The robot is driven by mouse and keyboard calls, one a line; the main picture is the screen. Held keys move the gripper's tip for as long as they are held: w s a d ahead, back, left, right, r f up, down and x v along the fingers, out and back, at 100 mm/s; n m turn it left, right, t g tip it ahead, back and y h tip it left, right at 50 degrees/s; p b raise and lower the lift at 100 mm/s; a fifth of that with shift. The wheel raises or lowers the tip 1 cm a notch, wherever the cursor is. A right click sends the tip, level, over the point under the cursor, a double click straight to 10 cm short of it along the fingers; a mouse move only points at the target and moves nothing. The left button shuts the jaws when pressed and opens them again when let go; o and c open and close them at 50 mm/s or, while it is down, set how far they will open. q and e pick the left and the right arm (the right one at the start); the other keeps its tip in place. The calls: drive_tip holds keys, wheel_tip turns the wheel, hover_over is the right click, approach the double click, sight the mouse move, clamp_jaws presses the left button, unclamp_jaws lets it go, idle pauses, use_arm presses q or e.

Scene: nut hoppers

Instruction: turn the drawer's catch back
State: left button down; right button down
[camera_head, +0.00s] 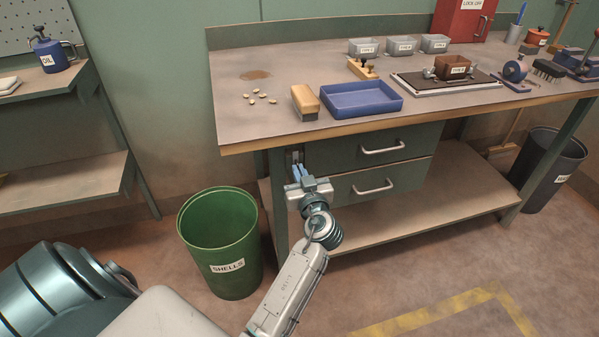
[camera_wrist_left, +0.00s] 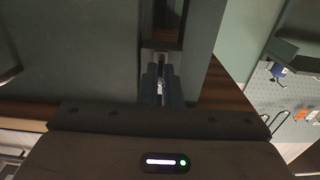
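The drawer unit under the bench has an upper drawer (camera_head: 345,150) and a lower drawer (camera_head: 405,178), both closed, each with a bar handle. The catch (camera_head: 296,156) is a small metal piece on the post left of the upper drawer; its metal also shows in the left wrist view (camera_wrist_left: 161,59). My left gripper (camera_head: 300,172) is at the catch. In the left wrist view its fingers (camera_wrist_left: 161,84) are close together with a thin bright piece of metal between them. The fingers hide part of the catch, so its turn is hard to read. My right gripper is out of view.
A green shells bin (camera_head: 221,245) stands left of my left forearm. The bench top (camera_head: 260,115) holds a blue tray (camera_head: 361,98), a wooden brush (camera_head: 305,101) and several nuts. A dark bin (camera_head: 547,170) stands at the right. The floor before the drawers is clear.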

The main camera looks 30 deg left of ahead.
use_arm(q)
drive_tip(key=shift+m, duration=0.4)
drive_tip(key=m+p, duration=0.1)
drive_tip(key=m, duration=0.3)
drive_tip(key=m+p, duration=0.1)
drive_tip(key=m, duration=0.3)
drive_tip(key=m+p, duration=0.1)
drive_tip(key=m, duration=0.2)
drive_tip(key=shift+s+a+r+m, duration=0.1)
drive_tip(key=shift+s+r+m, duration=0.05)
drive_tip(key=shift+r+m, duration=0.2)
drive_tip(key=m+p, duration=0.3)
drive_tip(key=m, duration=0.2)
drive_tip(key=shift+f+m, duration=0.1)
drive_tip(key=shift+m, duration=0.35)
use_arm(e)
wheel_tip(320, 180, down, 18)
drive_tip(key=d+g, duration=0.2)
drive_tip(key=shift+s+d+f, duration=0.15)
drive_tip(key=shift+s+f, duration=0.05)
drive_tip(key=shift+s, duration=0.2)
use_arm(q)
drive_tip(key=c, duration=1.6)
unclamp_jaws()
